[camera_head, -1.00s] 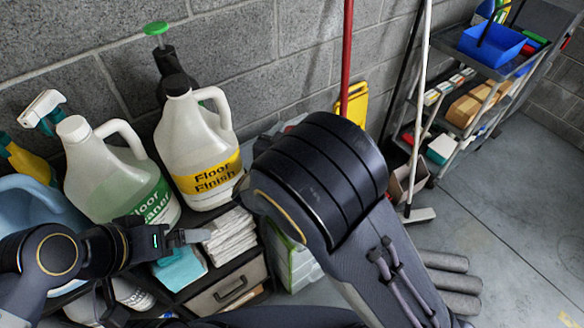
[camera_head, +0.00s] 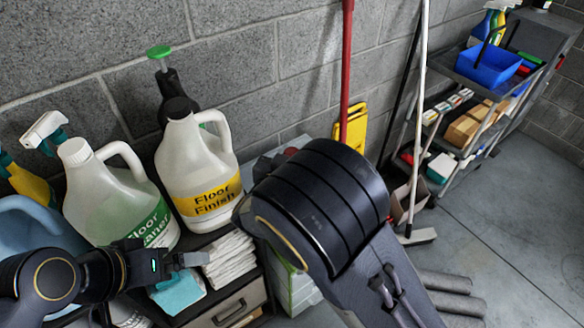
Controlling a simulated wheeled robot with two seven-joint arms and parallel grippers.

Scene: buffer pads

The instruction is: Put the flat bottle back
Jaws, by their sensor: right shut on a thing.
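I cannot pick out the flat bottle with certainty. A light blue jug (camera_head: 30,228) stands at the left edge, partly behind the arm.
Floor cleaner (camera_head: 112,200) and floor finish (camera_head: 199,165) jugs stand against the block wall. A turquoise pad (camera_head: 178,291) lies below the gripper, above a grey drawer (camera_head: 232,308). A loaded cart (camera_head: 470,130) stands at the right.

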